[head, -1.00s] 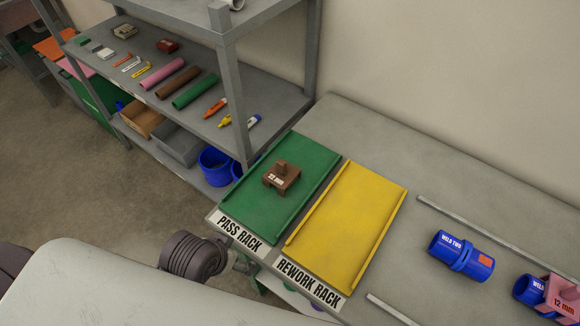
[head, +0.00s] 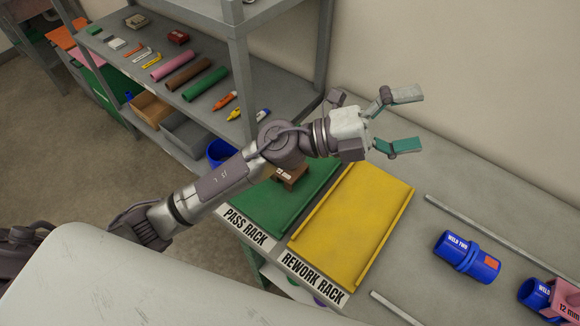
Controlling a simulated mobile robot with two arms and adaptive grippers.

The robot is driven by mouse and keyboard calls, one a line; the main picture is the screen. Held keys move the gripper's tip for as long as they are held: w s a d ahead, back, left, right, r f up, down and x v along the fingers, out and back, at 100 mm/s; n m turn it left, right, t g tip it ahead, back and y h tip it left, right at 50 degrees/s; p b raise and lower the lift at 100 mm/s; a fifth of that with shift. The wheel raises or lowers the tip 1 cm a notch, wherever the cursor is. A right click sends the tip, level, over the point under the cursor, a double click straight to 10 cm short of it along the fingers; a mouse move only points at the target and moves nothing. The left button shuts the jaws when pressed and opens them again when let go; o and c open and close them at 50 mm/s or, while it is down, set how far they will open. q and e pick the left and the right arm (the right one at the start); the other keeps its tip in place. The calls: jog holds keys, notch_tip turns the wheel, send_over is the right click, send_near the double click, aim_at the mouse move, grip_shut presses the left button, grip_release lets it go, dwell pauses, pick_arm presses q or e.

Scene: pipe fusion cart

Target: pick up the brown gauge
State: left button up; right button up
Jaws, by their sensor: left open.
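The brown gauge (head: 291,178) sits on the green pass rack (head: 253,211) and is partly hidden behind my left forearm. My left gripper (head: 408,122) is open and empty, with its fingers pointing right. In the picture it lies above and to the right of the gauge, over the far side of the table near the wall. My right gripper is not in view.
The yellow rework rack (head: 352,225) is empty beside the pass rack. A blue fitting (head: 466,257) lies to the right, with a pink gauge (head: 566,300) on another blue fitting. Grey shelves (head: 160,78) with pipes and markers stand at left.

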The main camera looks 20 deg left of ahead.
pick_arm(q)
notch_tip(320, 180, down, 12)
jog(key=s+a+m+g+y, duration=0.1)
jog(key=s+m+g+y, duration=0.1)
jog(key=m+g+y, duration=0.65)
jog(key=w+a+f+y, duration=0.1)
jog(key=w+a+y, duration=0.1)
jog(key=a+y, duration=0.2)
jog(key=w+a+f+t+y, duration=0.1)
jog(key=w+a+f+y, duration=0.1)
jog(key=a, duration=0.7)
jog(key=w+a+f+n+t+y, duration=0.1)
jog(key=w+a+y, duration=0.3)
jog(key=a+y, duration=0.2)
jog(key=shift+w+a+f+t, duration=0.1)
jog(key=shift+a+f+t, duration=0.2)
jog(key=shift+a, duration=0.5)
jog(key=p, duration=0.3)
send_over(289, 177)
jog(key=w, duration=0.3)
jog(key=f, duration=0.8)
jog(key=shift+s+a, duration=0.25)
jog(key=shift+a, duration=0.15)
notch_tip(289, 177, down, 4)
jog(key=shift+f+p, duration=0.25)
jog(key=shift+p, duration=0.95)
jog(key=shift+w+f, duration=0.1)
jog(key=shift+f, duration=0.45)
jog(key=c, duration=1.2)
jog(key=shift+r, duration=0.1)
